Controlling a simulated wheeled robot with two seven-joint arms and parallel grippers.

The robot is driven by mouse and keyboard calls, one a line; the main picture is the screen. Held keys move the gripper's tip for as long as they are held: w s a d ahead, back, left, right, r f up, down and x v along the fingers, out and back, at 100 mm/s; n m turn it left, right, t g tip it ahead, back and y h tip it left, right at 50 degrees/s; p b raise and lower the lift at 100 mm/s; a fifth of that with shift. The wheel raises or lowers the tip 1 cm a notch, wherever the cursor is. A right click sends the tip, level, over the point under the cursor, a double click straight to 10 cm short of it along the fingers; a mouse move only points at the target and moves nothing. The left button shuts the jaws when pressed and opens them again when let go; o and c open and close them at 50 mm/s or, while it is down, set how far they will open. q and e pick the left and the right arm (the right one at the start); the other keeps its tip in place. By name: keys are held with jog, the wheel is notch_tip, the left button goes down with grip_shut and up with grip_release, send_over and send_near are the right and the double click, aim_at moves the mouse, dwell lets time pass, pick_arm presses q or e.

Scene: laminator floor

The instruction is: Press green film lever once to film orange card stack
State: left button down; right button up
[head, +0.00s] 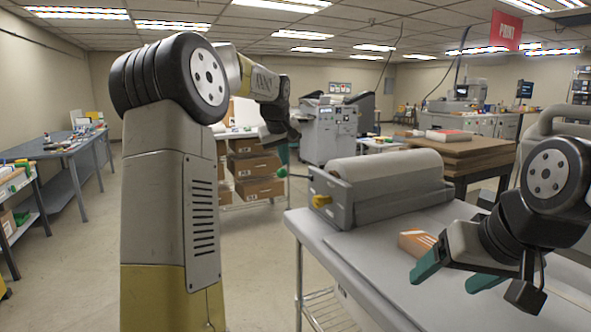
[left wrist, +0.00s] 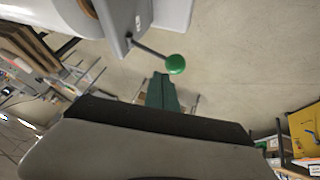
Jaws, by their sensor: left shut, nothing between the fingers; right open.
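The green film lever knob (head: 281,172) sticks out on a thin rod from the left end of the grey laminator (head: 340,205). In the left wrist view the round green knob (left wrist: 175,64) is just beyond the tip of my left gripper (left wrist: 163,78), whose teal fingers are shut and empty. In the head view my left gripper (head: 283,150) is small and partly hidden, above the knob. I cannot tell whether they touch. The orange card stack (head: 415,243) lies on the worktable (head: 375,265) in front of the laminator. My right gripper (head: 456,273) is open and empty, nearer than the stack.
Shelves with brown boxes (head: 255,166) stand behind. A grey bench (head: 65,152) is at far left. The floor between is clear.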

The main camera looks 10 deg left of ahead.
pick_arm(q)
jog(key=shift+s+a+f, duration=0.1)
jog(key=shift+f, duration=0.5)
jog(key=shift+s+a+f, duration=0.1)
jog(key=shift+f, duration=0.45)
dwell(1.3)
jog(key=shift+r, duration=0.1)
dwell(0.4)
jog(key=shift+w+d+r, duration=0.15)
jog(key=shift+d+r, duration=0.05)
jog(key=shift+r, duration=0.55)
jog(key=shift+w+d+r, duration=0.15)
jog(key=shift+r, duration=0.55)
jog(key=shift+r, duration=0.1)
jog(key=r, duration=0.3)
jog(key=d+r, duration=0.1)
jog(key=shift+w+r, duration=0.35)
jog(key=shift+w, duration=0.05)
